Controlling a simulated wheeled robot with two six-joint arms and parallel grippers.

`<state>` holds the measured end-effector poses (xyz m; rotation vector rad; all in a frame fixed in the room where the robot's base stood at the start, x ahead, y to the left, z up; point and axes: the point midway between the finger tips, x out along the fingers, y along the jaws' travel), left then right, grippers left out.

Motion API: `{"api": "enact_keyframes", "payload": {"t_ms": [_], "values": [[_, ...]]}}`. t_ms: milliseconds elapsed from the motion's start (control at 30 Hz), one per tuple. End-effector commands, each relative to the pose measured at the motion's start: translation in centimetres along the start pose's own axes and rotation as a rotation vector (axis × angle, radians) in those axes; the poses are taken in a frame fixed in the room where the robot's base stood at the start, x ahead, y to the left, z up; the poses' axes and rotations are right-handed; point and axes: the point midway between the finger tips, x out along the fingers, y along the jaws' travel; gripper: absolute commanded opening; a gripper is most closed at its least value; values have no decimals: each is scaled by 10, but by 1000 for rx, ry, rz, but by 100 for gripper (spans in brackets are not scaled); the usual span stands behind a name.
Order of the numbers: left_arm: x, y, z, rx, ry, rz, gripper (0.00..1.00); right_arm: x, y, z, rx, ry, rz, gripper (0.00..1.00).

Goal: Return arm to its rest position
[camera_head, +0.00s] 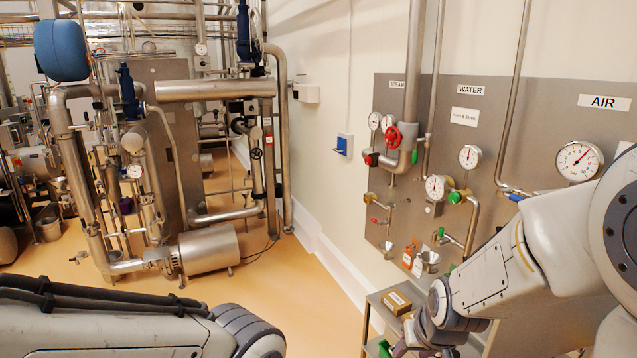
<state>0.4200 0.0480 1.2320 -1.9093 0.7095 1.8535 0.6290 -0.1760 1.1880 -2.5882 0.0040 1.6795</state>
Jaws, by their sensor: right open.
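My right arm (540,255) comes in from the right edge and reaches down toward the bottom of the view. Its gripper (408,347) is at the bottom edge, open, partly cut off and partly covered by its own wrist. It is just below a small cardboard box (396,301) on a grey shelf cart (372,300) and appears apart from it. A green item (384,348) shows beside the gripper; I cannot tell what it is. My left arm (110,325) lies across the bottom left, and its gripper is out of view.
A grey wall panel (450,120) with gauges, valves and pipes stands close to my right arm. A small metal funnel (429,259) sticks out from its lower part. Steel pipework and a tank (208,249) stand at the left. The orange floor (290,300) between is clear.

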Motion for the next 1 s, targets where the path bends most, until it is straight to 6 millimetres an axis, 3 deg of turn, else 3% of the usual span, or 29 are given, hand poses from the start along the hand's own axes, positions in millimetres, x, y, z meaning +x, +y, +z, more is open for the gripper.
{"api": "enact_keyframes", "payload": {"t_ms": [200, 467, 700, 833, 1000], "values": [[0, 0, 0, 0, 0, 0, 50, -16, 13, 74, -46, -191, 34, 50], [35, -2, 2, -2, 0, 0, 50, -13, -47, 110, -240, -248, -45, 50], [70, -5, 4, -4, 0, 0, 50, -22, -98, 167, -470, -322, -128, 50], [84, -6, 5, -6, 0, 0, 50, -32, -114, 199, -587, -364, -166, 50], [88, -6, 5, -6, 0, 0, 50, -40, -119, 215, -649, -390, -182, 50]]}}
